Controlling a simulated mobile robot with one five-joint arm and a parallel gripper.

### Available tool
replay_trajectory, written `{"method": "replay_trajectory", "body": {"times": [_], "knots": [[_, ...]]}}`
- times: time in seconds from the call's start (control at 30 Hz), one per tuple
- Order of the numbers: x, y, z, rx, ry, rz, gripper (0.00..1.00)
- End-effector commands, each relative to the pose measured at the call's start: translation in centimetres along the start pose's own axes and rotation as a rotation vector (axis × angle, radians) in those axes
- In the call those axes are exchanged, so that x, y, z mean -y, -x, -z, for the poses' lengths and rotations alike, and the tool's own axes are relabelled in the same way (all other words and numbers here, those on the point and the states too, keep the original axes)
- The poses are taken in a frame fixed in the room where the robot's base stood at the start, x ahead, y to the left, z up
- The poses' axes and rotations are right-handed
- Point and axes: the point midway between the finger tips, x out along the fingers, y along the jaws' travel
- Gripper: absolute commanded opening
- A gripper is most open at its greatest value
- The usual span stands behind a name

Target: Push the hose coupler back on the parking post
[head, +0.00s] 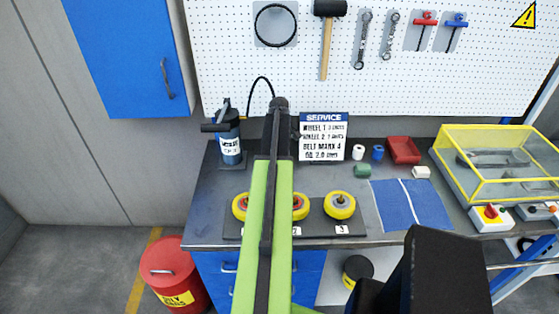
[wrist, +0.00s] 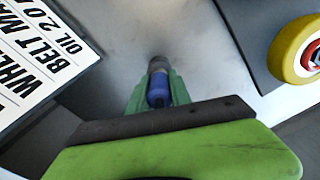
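In the wrist view a blue cylindrical piece with a dark grey end, which looks like the hose coupler (wrist: 158,90), sits between the green fingers of my gripper (wrist: 159,98). The fingers press close on both sides, so my gripper looks shut on it. In the head view my arm hides the fingers and the coupler. A black hose (head: 254,84) arches from the dark blue pump (head: 229,146) up and over to behind my arm's end. I cannot make out the parking post in either view.
The service sign (head: 323,136) stands close right of my arm; it also shows in the wrist view (wrist: 38,55). Yellow wheels (head: 339,205) sit on a dark plate at the bench front. A blue mat (head: 411,205) and yellow-framed case (head: 497,163) are to the right.

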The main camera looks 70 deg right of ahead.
Motion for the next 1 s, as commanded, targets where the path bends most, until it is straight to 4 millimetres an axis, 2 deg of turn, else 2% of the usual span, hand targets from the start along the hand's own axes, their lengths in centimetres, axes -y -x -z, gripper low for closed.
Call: {"method": "replay_trajectory", "body": {"times": [0.03, 0.2, 0.57, 0.77, 1.0], "knots": [[0.0, 0.0, 0.0, 0.0, 0.0, 0.0, 0.3], [0.0, 0.0, 0.0, 0.0, 0.0, 0.0, 0.5], [0.0, 0.4, 0.0, 0.0, 0.0, 0.0, 0.5], [0.0, 2.9, 0.0, 0.0, 0.0, 0.0, 0.5], [0.0, 8.4, 0.0, 0.0, 0.0, 0.0, 0.5]]}}
